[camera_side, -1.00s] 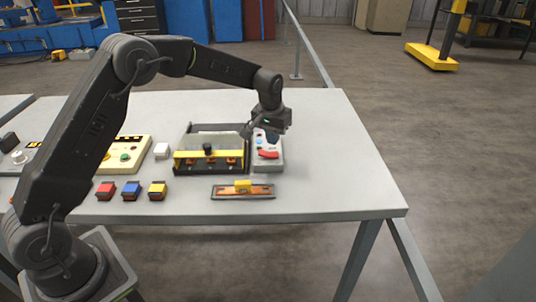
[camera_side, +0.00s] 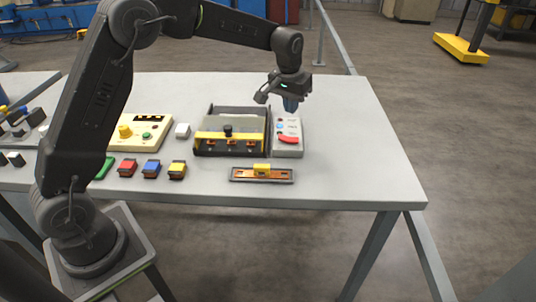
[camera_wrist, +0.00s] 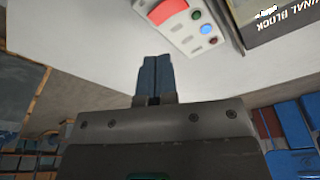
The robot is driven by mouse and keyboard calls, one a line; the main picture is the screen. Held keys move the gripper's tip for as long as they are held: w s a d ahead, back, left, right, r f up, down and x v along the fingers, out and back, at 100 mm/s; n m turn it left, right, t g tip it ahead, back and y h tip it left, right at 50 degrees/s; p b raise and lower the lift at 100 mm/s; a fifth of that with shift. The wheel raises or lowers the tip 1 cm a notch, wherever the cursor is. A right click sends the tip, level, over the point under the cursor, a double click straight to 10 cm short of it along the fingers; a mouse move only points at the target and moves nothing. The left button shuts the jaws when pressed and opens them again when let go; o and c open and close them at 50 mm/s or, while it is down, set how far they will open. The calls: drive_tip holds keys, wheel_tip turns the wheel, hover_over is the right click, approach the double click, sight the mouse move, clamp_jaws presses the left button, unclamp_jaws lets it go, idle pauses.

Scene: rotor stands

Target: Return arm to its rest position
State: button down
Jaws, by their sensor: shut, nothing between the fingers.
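My gripper (camera_side: 290,104) is above the back part of the grey control box with a red rocker (camera_side: 288,150), at the right of the table in the side view. Its fingers are shut and empty, and a gap to the box seems to show. In the wrist view the blue-grey fingers (camera_wrist: 154,80) lie together with nothing between them. The control box, with its red, blue and green buttons (camera_wrist: 203,28), shows past the fingertips there.
A black-framed fixture with a yellow bar (camera_side: 230,140) stands left of the box. An orange tray with a yellow block (camera_side: 262,174) lies in front. Red (camera_side: 127,168), blue (camera_side: 151,169) and yellow (camera_side: 177,170) blocks stand further left, before a cream panel (camera_side: 140,132). The table's right end (camera_side: 360,140) is clear.

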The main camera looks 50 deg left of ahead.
drive_tip(key=s+d+r+m+t, duration=0.1)
drive_tip(key=s+d+r+t, duration=0.1)
drive_tip(key=s+r, duration=1.1)
drive_tip(key=s+f+m, duration=0.1)
drive_tip(key=s+f, duration=0.1)
drive_tip(key=s, duration=0.8)
drive_tip(key=s+d+f+t, duration=0.1)
drive_tip(key=s+f, duration=0.1)
drive_tip(key=s, duration=0.8)
drive_tip(key=shift+s+d+m+t, duration=0.2)
drive_tip(key=shift+s+m+t, duration=0.1)
drive_tip(key=shift+s+m, duration=0.1)
